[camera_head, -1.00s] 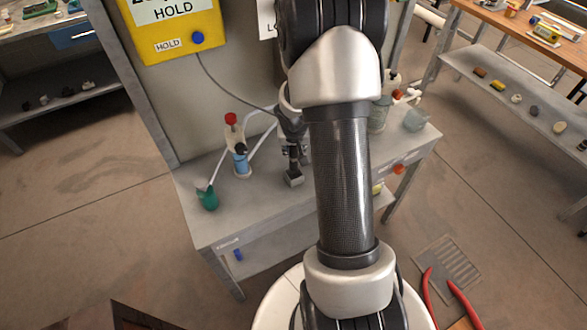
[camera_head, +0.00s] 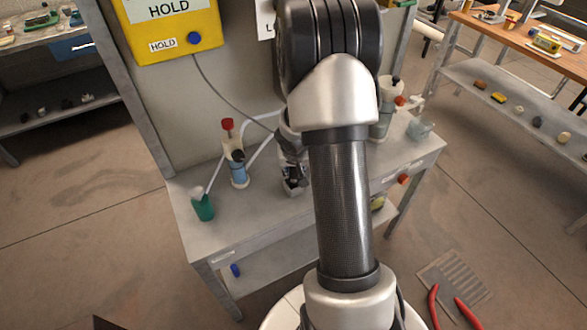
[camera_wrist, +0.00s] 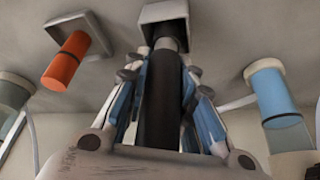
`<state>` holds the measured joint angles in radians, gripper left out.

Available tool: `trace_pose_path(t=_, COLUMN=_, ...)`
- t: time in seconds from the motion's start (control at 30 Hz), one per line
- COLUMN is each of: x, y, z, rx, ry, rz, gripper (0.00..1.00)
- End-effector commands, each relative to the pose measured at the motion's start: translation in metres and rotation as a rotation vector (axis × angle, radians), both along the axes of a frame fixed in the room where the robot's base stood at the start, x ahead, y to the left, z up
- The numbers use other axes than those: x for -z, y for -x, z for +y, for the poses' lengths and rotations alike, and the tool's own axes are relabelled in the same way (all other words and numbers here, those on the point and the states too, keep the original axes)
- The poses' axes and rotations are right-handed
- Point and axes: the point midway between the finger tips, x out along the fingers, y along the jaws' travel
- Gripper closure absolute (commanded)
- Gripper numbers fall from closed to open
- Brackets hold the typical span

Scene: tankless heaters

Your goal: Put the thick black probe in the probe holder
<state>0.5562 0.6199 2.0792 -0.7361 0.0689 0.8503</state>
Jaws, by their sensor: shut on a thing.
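The thick black probe (camera_wrist: 160,100) is between the fingers of my gripper (camera_wrist: 160,88), which is shut on it in the wrist view. Its silver tip meets the mouth of a square grey holder (camera_wrist: 150,13); how far inside it is, I cannot tell. In the head view my gripper (camera_head: 293,174) is right above a small grey block, the probe holder (camera_head: 294,190), on the bench. The fingers hide most of the probe there.
An orange cylinder (camera_wrist: 66,60) sits in another square holder in the wrist view. On the bench (camera_head: 235,225) stand a green bottle (camera_head: 203,206) and a red-capped blue-and-clear vessel (camera_head: 236,165).

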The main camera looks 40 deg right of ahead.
Motion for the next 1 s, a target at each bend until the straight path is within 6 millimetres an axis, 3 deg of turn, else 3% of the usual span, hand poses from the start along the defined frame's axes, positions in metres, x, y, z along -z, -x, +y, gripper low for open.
trace_pose_path(t=0.07, x=0.004, y=0.000, z=0.000, rx=-0.001, ry=0.000, rz=0.000, gripper=1.00)
trace_pose_path(t=0.1, x=0.003, y=0.000, z=0.000, rx=-0.001, ry=0.000, rz=0.001, gripper=0.74)
trace_pose_path(t=0.37, x=0.002, y=0.000, z=0.000, rx=0.000, ry=-0.001, rz=0.001, gripper=0.57)
trace_pose_path(t=0.77, x=-0.002, y=0.000, z=0.000, rx=0.000, ry=-0.001, rz=0.001, gripper=0.56)
trace_pose_path(t=1.0, x=-0.047, y=0.013, z=0.010, rx=-0.001, ry=0.001, rz=-0.001, gripper=0.56)
